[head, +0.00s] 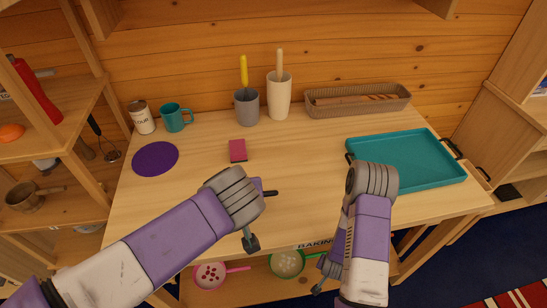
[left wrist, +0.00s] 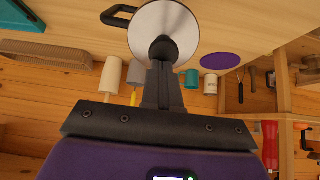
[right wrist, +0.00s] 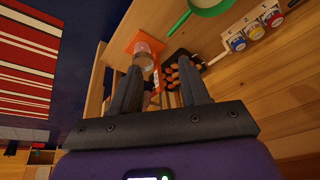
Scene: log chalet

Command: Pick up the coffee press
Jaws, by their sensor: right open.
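The coffee press (left wrist: 152,22) shows in the left wrist view as a round silver lid with a black knob and a black loop handle to its left. My left gripper (left wrist: 163,62) has its fingers together at the knob, apparently shut on it. In the head view, my left arm hides the press and most of this gripper at the table's front. I cannot tell whether the press touches the table. My right gripper (right wrist: 158,85) is open and empty, pointing down below the table's front edge.
On the table (head: 310,160) are a teal tray (head: 415,165), wicker basket (head: 345,108), two tall cups, teal mug (head: 174,119), white canister (head: 141,118), purple mat (head: 155,159) and pink block (head: 238,151). The table's middle is clear. A lower shelf holds colanders (head: 287,262).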

